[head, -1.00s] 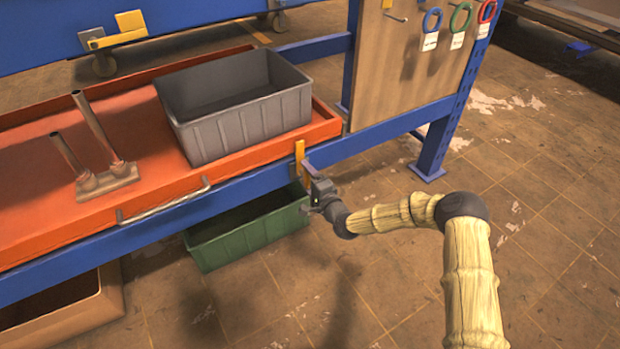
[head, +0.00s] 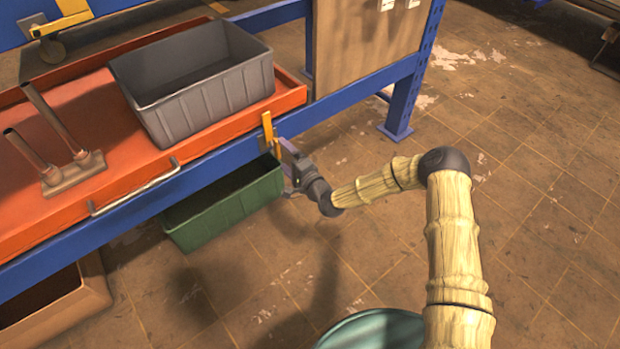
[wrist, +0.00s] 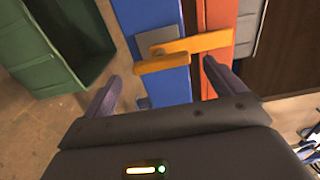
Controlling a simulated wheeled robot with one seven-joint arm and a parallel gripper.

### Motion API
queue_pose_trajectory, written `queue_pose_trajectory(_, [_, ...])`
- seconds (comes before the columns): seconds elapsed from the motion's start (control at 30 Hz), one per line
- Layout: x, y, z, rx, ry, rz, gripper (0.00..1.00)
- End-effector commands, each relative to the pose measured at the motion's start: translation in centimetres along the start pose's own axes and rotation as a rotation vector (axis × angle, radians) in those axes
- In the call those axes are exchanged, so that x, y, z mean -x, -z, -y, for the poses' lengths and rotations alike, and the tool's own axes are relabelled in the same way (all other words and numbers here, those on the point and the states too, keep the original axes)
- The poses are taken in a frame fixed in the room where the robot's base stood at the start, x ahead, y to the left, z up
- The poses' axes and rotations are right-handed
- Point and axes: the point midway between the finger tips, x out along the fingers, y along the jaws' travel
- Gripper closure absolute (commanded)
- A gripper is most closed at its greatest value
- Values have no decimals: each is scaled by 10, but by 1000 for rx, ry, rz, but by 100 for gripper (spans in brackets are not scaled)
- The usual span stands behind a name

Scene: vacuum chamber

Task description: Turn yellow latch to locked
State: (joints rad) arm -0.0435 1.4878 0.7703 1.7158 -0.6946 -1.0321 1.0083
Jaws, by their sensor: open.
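The yellow latch (head: 267,128) sits on the front blue beam near the right end of the orange tray. In the wrist view its bar (wrist: 205,43) crosses from a grey plate on the beam over onto the orange edge. Its yellow handle piece (wrist: 162,65) stands nearer the camera. My gripper (head: 286,152) is at the latch, in front of the beam. In the wrist view my gripper (wrist: 162,83) is open, with one finger to each side of the handle. I cannot tell whether a finger touches it.
A grey bin (head: 200,100) and a brown pipe fixture (head: 75,172) stand on the orange tray (head: 120,190). A metal handle (head: 135,188) sticks out in front. A green bin (head: 225,208) is below the beam (head: 215,172). The floor at right is clear.

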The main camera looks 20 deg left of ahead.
Motion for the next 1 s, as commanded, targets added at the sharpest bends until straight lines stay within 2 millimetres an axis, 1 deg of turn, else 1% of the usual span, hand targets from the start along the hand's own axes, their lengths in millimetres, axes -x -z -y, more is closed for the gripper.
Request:
queue_pose_trajectory(0.03, [12,1,3,-3,-3,-2,5])
queue_pose_trajectory(0.4, [86,0,2,-4,-4,-2,5])
queue_pose_trajectory(0.5, [104,-1,1,-5,-4,-1,5])
queue_pose_trajectory(0.6, [118,-1,0,-4,-5,0,5])
queue_pose_trajectory(0.73, [127,0,0,-3,-3,-1,5])
queue_pose_trajectory(1.0, [128,-1,-1,-2,-2,0,5])
